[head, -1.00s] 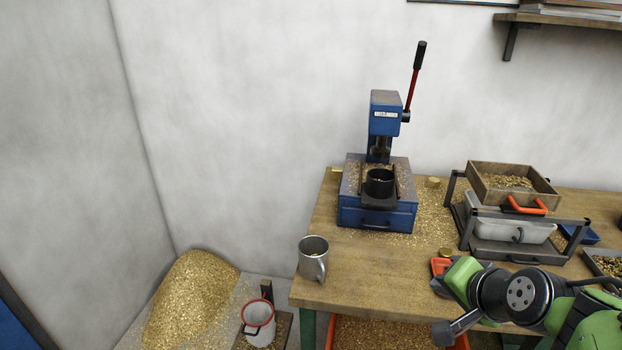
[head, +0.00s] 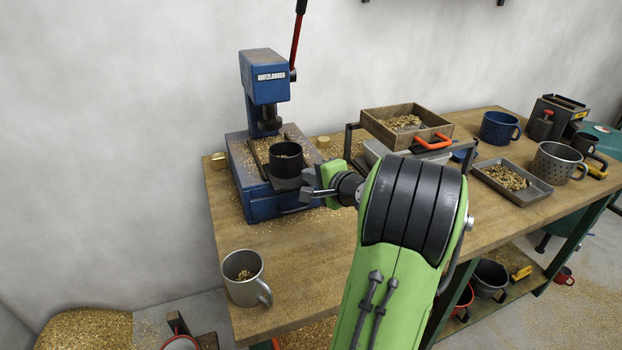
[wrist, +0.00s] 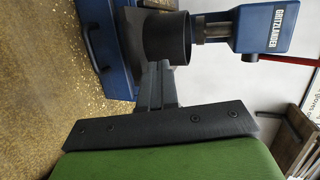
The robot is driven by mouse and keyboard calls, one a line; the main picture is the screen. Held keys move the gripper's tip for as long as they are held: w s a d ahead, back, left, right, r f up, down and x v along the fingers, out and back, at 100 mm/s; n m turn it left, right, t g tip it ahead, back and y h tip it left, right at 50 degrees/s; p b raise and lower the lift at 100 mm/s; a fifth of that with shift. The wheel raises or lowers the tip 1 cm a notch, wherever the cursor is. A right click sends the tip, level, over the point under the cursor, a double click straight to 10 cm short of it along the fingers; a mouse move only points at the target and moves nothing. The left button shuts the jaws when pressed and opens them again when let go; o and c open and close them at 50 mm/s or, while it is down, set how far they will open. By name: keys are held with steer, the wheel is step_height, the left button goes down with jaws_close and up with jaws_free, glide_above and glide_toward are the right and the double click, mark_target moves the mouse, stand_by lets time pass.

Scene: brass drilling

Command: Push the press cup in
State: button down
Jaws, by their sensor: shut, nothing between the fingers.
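The press cup (head: 286,160) is a black cylinder standing upright at the front of the blue press (head: 262,80), forward of the ram (head: 269,116). Brass-coloured chips show inside it in the head view. The cup (wrist: 165,38) also shows in the wrist view, close beyond the finger ends, with the ram to its right. My gripper (head: 306,183) is shut and empty, just in front of and slightly right of the cup. In the wrist view my gripper (wrist: 155,68) points at the cup's lower side. I cannot tell whether they touch.
A steel mug (head: 243,278) stands at the table's near left corner. A wooden tray (head: 378,120) with an orange handle sits on a rack right of the press. A shallow metal tray (head: 530,188) and several mugs stand farther right. Loose chips cover the table (head: 225,215) around the press.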

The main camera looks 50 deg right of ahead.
mark_target(295, 167)
steer(key=x, duration=0.5)
steer(key=shift+s, duration=0.1)
steer(key=shift+w+d+r+p, duration=0.2)
steer(key=shift+w+p, duration=0.1)
steer(key=shift+w, duration=0.2)
steer(key=w+d+p, duration=0.2)
steer(key=w, duration=0.2)
steer(key=w+d+p, duration=0.2)
steer(key=w+p, duration=0.1)
steer(key=w, duration=0.1)
steer(key=w+d+p, duration=0.3)
steer(key=w, duration=0.1)
steer(key=shift+w+f, duration=0.1)
steer(key=shift+w, duration=0.15)
